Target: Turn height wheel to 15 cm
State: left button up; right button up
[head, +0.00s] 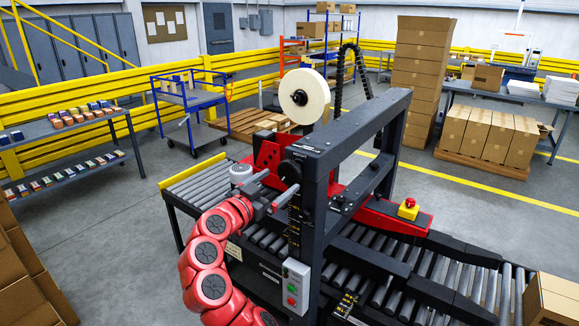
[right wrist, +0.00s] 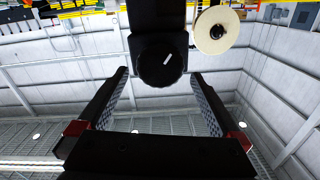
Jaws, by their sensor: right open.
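The height wheel (head: 290,171) is a round black knob near the top of the machine's near post, below a "HEIGHT" label. In the right wrist view the wheel (right wrist: 161,68) has a white pointer line tilted up to the right. My right gripper (head: 279,183) is open in front of the wheel. In the wrist view its two fingers (right wrist: 160,78) stand left and right of the wheel, with gaps on both sides. A scale with yellow marks (head: 294,222) runs down the post; its reading is too small to tell. My left gripper is not in view.
A tape roll (head: 304,96) sits above the machine frame. A control box (head: 296,285) with green and red buttons is mounted low on the post. A red emergency stop on yellow (head: 408,208) is at the right. Roller conveyors (head: 200,180) flank the machine.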

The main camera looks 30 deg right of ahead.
aim_at(287, 176)
jog(key=p+x, duration=0.1)
jog(key=x, duration=0.5)
jog(key=shift+p, duration=0.4)
jog(key=c, duration=1.1)
